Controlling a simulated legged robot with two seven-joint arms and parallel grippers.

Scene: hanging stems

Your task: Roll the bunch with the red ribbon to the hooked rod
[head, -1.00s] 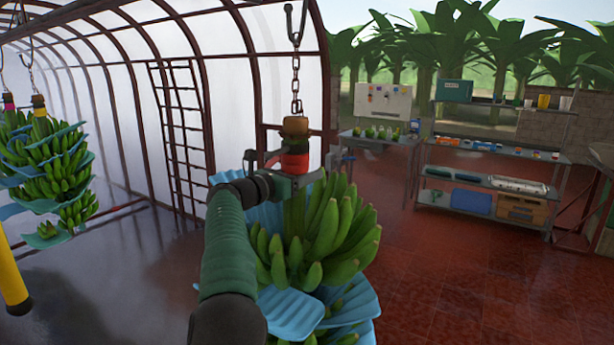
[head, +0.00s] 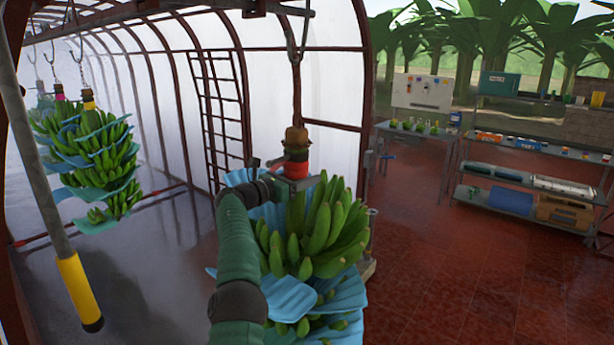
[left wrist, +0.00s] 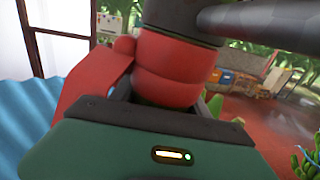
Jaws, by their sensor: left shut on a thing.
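In the left wrist view the red ribbon (left wrist: 175,72) sits between my jaws. A grey rod with a yellow sleeve (head: 78,287) and black tip slants down at the left. Its top is cut off, so no hook shows. My right gripper is not in view.
Other bunches (head: 95,160) with blue sheets hang at the left; one has a yellow ribbon, one a pink one. A ladder (head: 218,110) stands against the white tunnel wall. A bench (head: 415,132) and shelves (head: 535,180) stand at the right. The red floor (head: 430,270) between is clear.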

